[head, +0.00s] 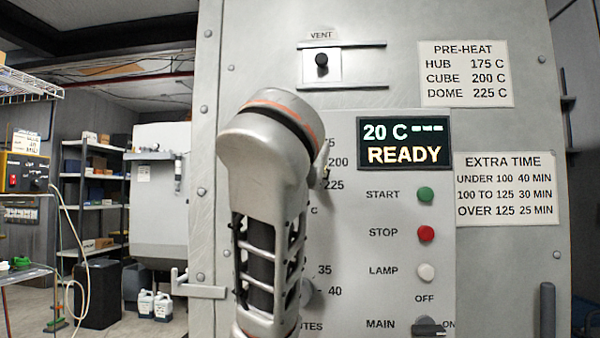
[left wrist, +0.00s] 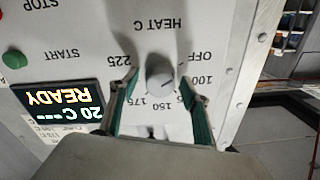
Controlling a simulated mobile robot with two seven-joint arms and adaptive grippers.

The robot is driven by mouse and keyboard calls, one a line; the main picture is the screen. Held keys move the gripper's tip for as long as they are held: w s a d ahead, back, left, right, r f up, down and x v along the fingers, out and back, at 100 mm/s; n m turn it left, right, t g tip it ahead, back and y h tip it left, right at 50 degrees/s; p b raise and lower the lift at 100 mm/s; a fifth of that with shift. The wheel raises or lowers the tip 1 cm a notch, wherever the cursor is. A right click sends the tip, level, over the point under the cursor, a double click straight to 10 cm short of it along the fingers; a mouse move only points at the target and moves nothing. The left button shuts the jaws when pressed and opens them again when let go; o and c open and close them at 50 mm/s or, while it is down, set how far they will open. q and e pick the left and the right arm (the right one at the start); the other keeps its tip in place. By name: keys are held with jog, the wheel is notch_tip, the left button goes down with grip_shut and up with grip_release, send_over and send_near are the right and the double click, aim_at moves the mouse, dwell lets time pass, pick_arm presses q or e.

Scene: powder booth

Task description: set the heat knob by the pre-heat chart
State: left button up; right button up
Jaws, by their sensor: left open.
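The pre-heat chart (head: 467,74) reads HUB 175 C, CUBE 200 C, DOME 225 C. The round grey heat knob (left wrist: 160,75) shows in the left wrist view, under the label HEAT C, which appears upside down. OFF, 100, 150, 175 and 225 are readable around it; other marks are partly covered by the fingers. I cannot clearly read its pointer. My left gripper (left wrist: 160,96) is open, with one green-padded finger on each side of the knob and visible gaps. In the head view my left arm hides the knob and fingers. My right gripper is not in view.
The display (head: 404,143) reads 20 C and READY. Green START (head: 426,194), red STOP (head: 426,233) and white LAMP (head: 426,271) buttons sit right of my arm, above the MAIN switch (head: 429,327). An extra-time chart (head: 506,189) and a vent slider (head: 321,60) are also on the front.

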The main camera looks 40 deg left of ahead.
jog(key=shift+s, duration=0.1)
pick_arm(q)
jog(key=c, duration=1.1)
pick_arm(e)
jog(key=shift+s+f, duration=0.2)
pick_arm(q)
jog(key=shift+m, duration=0.3)
